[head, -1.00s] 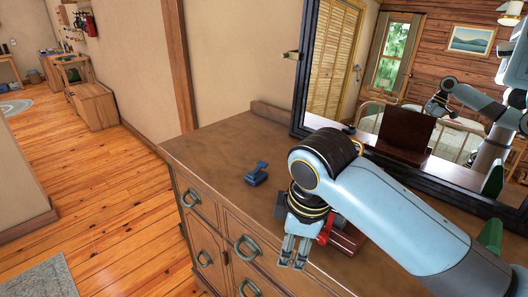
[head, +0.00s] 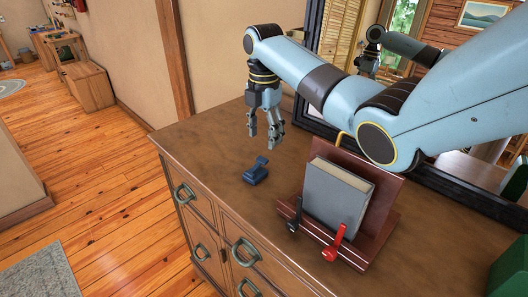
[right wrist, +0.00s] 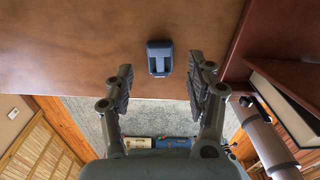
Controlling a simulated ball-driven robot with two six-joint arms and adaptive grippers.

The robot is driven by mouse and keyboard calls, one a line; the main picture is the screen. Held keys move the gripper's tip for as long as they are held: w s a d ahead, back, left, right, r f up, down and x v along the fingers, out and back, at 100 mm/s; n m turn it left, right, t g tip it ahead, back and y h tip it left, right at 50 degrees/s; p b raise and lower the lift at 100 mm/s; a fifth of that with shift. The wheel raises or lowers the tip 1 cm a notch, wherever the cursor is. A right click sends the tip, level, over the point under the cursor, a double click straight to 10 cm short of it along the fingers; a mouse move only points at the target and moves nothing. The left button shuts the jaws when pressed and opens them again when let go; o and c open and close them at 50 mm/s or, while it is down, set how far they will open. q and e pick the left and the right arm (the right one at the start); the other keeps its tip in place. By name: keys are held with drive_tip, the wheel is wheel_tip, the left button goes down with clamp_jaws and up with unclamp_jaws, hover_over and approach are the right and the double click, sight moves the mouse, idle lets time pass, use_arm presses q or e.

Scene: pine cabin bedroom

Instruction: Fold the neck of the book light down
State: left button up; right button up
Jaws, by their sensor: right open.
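The small dark blue book light (head: 257,172) sits on the wooden dresser top, left of the book stand. Its neck appears raised at an angle from its base in the head view. The right wrist view shows the book light (right wrist: 159,58) from above, ahead of the fingers and roughly centred between them. My right gripper (head: 265,138) hangs with its fingers pointing down, above and just behind the book light in the head view. It is open and empty, its fingers (right wrist: 161,88) spread wide and apart from the light. My left gripper is not in view.
A grey book (head: 338,196) leans on a dark red wooden stand (head: 385,205) with a black and a red lever (head: 334,243) in front. A dark-framed mirror stands behind. The dresser top (head: 210,150) around the light is clear; its left edge is close.

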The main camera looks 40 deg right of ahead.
sight(257, 166)
wheel_tip(257, 166, down, 6)
drive_tip(key=shift+f, duration=0.1)
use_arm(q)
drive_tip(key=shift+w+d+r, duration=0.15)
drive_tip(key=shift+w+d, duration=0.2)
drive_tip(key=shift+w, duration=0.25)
use_arm(e)
drive_tip(key=shift+f, duration=0.5)
drive_tip(key=shift+c, duration=0.2)
